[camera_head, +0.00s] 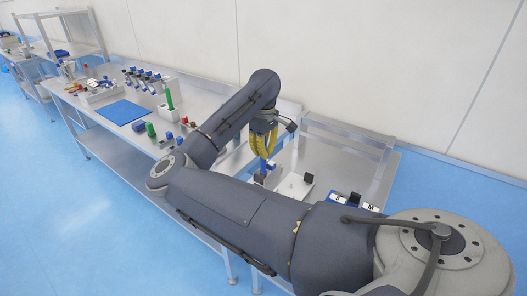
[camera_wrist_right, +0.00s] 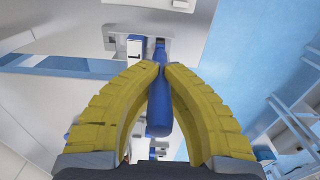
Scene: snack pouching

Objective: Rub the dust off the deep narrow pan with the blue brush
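My right gripper (camera_head: 264,155) points down over the right end of the bench in the head view. In the right wrist view its yellow fingertips (camera_wrist_right: 161,66) close from both sides on a blue handle, which I take to be the blue brush (camera_wrist_right: 158,112). A bit of blue from the brush (camera_head: 263,168) shows below the fingers in the head view. The brush's lower end and bristles are not clear. I cannot pick out the deep narrow pan with certainty. A pale flat tray with a dark block (camera_head: 307,178) lies just right of the gripper. My left gripper is not in view.
Small holders marked S (camera_head: 338,198) and M (camera_head: 370,207) stand to the right. A blue mat (camera_head: 122,112), a green-handled tool (camera_head: 169,98) and several blue-topped items (camera_head: 145,78) are on the left bench. My right arm hides much of the near bench.

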